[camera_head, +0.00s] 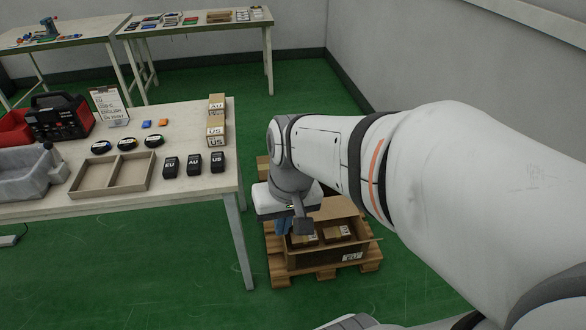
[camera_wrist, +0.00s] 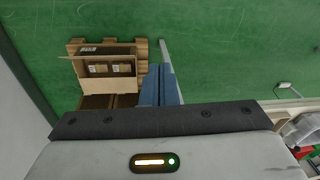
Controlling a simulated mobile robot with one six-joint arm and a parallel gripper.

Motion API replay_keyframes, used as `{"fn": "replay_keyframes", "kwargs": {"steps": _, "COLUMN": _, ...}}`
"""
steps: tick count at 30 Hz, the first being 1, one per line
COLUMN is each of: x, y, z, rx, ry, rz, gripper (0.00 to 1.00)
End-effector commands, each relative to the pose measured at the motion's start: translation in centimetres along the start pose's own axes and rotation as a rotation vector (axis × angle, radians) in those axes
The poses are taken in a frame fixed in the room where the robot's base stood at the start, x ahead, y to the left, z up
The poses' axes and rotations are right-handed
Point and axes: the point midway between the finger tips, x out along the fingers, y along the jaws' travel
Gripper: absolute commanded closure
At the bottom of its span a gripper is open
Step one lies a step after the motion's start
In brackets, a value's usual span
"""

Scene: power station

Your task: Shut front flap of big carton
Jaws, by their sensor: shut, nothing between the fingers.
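The big carton (camera_head: 325,256) stands open on a wooden pallet in the head view, with small brown boxes inside. It also shows in the wrist view (camera_wrist: 107,54), left of my fingers. A broad tan flap (camera_wrist: 110,86) stands open along one long side. A thin tan strip along the labelled near side looks like the front flap's edge; its exact angle is unclear. My gripper (camera_head: 283,227) hangs over the carton's left part in the head view, hiding some of it. Its blue fingers (camera_wrist: 161,86) are together and empty in the wrist view. I cannot tell whether they touch the carton.
The pallet (camera_head: 280,272) sticks out around the carton. A worktable (camera_head: 90,198) with a divided tray (camera_head: 112,176), chargers and small boxes stands to the left, its leg (camera_head: 239,240) close to the pallet. Green floor is clear in front. A wall rises at the right.

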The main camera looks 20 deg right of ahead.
Motion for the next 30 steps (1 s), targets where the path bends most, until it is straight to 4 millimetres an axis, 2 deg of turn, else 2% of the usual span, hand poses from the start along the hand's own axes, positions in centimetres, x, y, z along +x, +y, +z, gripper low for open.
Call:
{"fn": "replay_keyframes", "kwargs": {"steps": 1, "x": 1.7, "y": 0.1, "z": -0.3, "rx": 0.062, "ry": -0.063, "rz": -0.039, "gripper": 1.00}}
{"fn": "replay_keyframes", "kwargs": {"steps": 3, "x": 3.5, "y": 0.1, "z": -0.8, "rx": 0.159, "ry": -0.146, "rz": -0.110, "gripper": 1.00}}
{"fn": "replay_keyframes", "kwargs": {"steps": 11, "x": 10.1, "y": 0.1, "z": -4.3, "rx": 0.547, "ry": -0.407, "rz": -0.427, "gripper": 1.00}}
{"fn": "replay_keyframes", "kwargs": {"steps": 17, "x": 15.3, "y": 2.0, "z": -8.2, "rx": 0.863, "ry": -0.531, "rz": -0.705, "gripper": 1.00}}
{"fn": "replay_keyframes", "kwargs": {"steps": 23, "x": 21.3, "y": 6.2, "z": -12.2, "rx": 1.188, "ry": -0.574, "rz": -1.001, "gripper": 1.00}}
{"fn": "replay_keyframes", "kwargs": {"steps": 27, "x": 26.2, "y": 10.7, "z": -14.3, "rx": 1.422, "ry": -0.550, "rz": -1.210, "gripper": 1.00}}
{"fn": "replay_keyframes", "kwargs": {"steps": 30, "x": 30.2, "y": 14.5, "z": -15.0, "rx": 1.591, "ry": -0.503, "rz": -1.355, "gripper": 1.00}}
